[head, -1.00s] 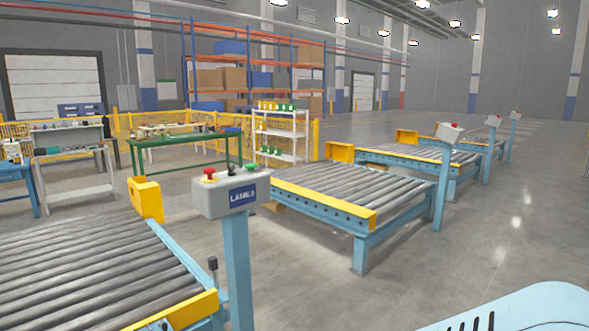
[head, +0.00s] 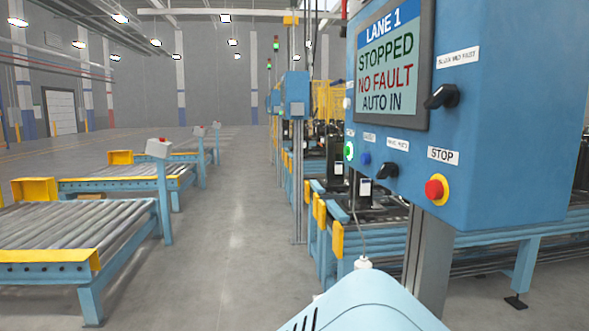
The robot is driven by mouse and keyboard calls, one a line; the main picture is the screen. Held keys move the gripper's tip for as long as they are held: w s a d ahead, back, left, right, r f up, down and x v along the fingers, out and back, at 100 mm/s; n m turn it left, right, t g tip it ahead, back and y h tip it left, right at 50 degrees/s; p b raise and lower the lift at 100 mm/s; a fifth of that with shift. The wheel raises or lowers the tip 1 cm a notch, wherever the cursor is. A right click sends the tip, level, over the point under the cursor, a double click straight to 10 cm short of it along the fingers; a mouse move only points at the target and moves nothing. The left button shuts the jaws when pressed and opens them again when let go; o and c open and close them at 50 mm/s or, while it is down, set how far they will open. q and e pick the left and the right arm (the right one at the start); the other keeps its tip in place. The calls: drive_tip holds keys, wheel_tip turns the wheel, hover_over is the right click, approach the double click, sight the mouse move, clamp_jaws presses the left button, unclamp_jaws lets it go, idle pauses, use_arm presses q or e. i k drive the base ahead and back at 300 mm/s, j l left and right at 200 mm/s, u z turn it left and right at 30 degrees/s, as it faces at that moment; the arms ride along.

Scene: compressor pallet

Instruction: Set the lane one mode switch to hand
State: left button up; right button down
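The lane one control panel (head: 480,150) is a blue box on a grey post, close by at the right of the head view. Its screen (head: 392,65) reads LANE 1, STOPPED, NO FAULT, AUTO IN. A black rotary switch (head: 441,97) sits right of the screen under a small label I cannot read surely. A second black rotary switch (head: 387,171) sits below the screen; its label is also too small to read. I cannot tell which is the mode switch. Neither of my grippers is in view.
A red STOP button (head: 435,188), a green button (head: 349,151) and a blue button (head: 365,157) share the panel. Blue conveyors run behind it. Roller tables (head: 80,225) stand at left. The grey aisle floor (head: 225,235) between is clear.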

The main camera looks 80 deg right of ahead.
sight(390, 169)
drive_tip(key=z, duration=3.1)
drive_tip(key=j+u, duration=0.2)
drive_tip(key=u, duration=0.2)
drive_tip(key=j+u, duration=0.45)
drive_tip(key=u, duration=0.3)
